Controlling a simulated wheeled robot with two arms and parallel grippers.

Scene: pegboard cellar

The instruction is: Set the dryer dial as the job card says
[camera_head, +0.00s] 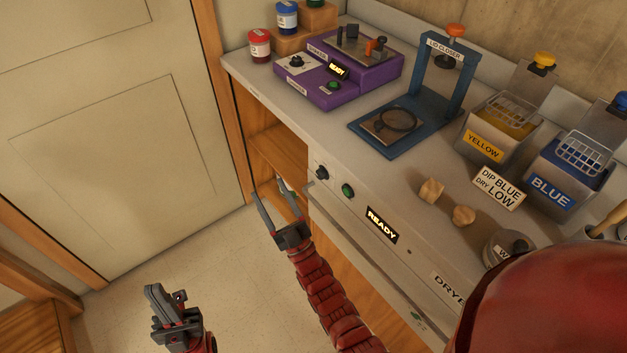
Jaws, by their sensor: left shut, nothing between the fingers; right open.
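The job card (498,188) on the counter reads "DIP BLUE DRY LOW". The dryer (445,287) is built into the counter front. Its black dial (321,173) is at the left end of the panel; the setting is too small to read. A green button (347,190) and a lit "READY" display (381,225) are to its right. My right gripper (271,190) is open and empty, left of and a little below the dial in the picture, apart from it. My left gripper (155,292) is shut and empty, low at the left over the floor.
On the counter are a purple machine (365,76) with its own dial, a blue lid closer (395,142), a yellow tank (487,142), a blue tank (553,190) and two lumpy tan pieces (431,190). Paint jars stand at the back left. Floor is clear by the door.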

